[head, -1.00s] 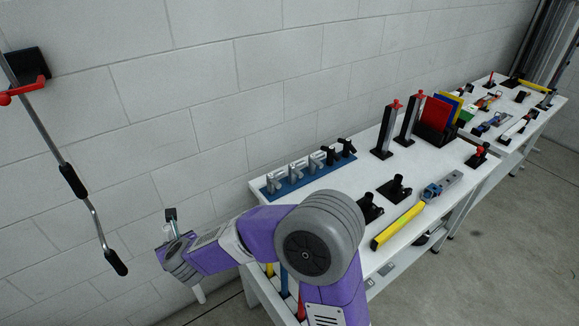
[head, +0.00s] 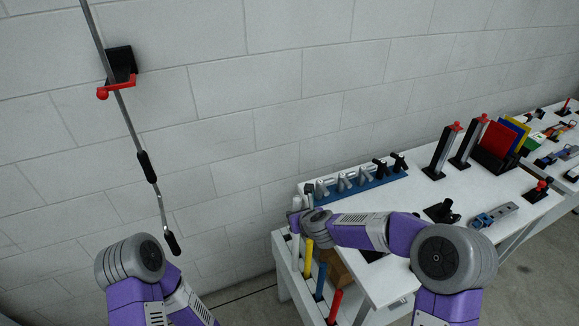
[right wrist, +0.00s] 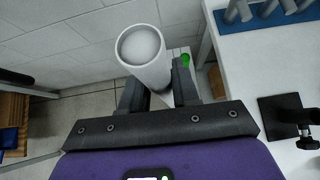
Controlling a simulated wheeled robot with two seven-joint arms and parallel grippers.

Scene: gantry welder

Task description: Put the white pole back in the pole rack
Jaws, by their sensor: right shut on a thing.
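The white pole (right wrist: 145,60) is in my right gripper (right wrist: 156,92), between its two fingers, with its round end facing the wrist camera. In the head view my right gripper (head: 304,219) is at the table's left end, and part of the white pole (head: 296,243) shows below it, roughly upright. The pole rack (head: 291,284) is along that end of the table and holds a yellow pole (head: 308,258), a blue pole (head: 319,283) and a red pole (head: 334,306). I cannot tell whether the white pole's lower end is in a slot. My left gripper is out of view.
The white table (head: 400,212) carries a blue holder with several clamps (head: 362,181) near the gripper. A green tip (right wrist: 185,59) shows beside the pole in the wrist view. A long rod (head: 127,118) hangs on the wall at left. The floor between is clear.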

